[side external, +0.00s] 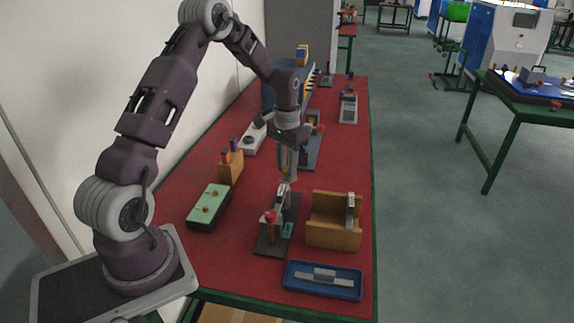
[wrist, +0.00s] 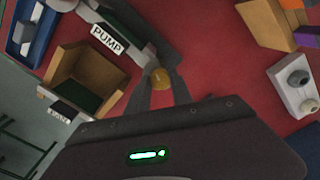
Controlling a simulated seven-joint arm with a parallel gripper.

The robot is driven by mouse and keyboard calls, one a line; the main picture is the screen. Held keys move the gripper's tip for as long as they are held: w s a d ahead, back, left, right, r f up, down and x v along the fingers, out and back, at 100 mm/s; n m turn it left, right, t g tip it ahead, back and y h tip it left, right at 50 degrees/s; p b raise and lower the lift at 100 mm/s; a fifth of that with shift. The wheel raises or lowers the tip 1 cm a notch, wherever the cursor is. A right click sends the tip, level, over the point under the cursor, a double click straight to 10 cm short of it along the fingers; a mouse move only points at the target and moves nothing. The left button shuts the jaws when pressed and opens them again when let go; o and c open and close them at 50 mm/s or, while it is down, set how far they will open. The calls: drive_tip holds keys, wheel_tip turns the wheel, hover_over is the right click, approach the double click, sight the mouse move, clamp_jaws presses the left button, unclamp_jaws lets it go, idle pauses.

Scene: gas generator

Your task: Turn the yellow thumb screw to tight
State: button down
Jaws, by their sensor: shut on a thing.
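The yellow thumb screw (wrist: 160,78) shows in the wrist view between the tips of my gripper (wrist: 164,88). My gripper is shut on it, one finger on each side. In the side external view my gripper (side external: 287,172) points down over the red table, and a small yellow spot of the screw shows at its tips. The screw sits at the end of the grey pump unit, which carries a "PUMP" label (wrist: 107,38) in the wrist view. The unit's dark base (side external: 270,240) and red-topped handle (side external: 271,217) stand below my gripper. The screw's turn angle cannot be told.
A wooden open box (side external: 333,236) stands right of the pump, and a blue tray (side external: 323,281) lies in front. A green-topped block (side external: 208,207) and a wooden block with colored pegs (side external: 231,166) stand left. The red table (side external: 345,160) is clear behind the box.

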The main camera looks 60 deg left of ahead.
drive_tip(key=m, duration=1.3)
drive_tip(key=shift+m, duration=0.3)
idle(0.4)
drive_tip(key=c, duration=1.1)
unclamp_jaws()
drive_tip(key=shift+r, duration=0.15)
wheel_tip(320, 180, up, 7)
drive_tip(key=shift+f, duration=0.15)
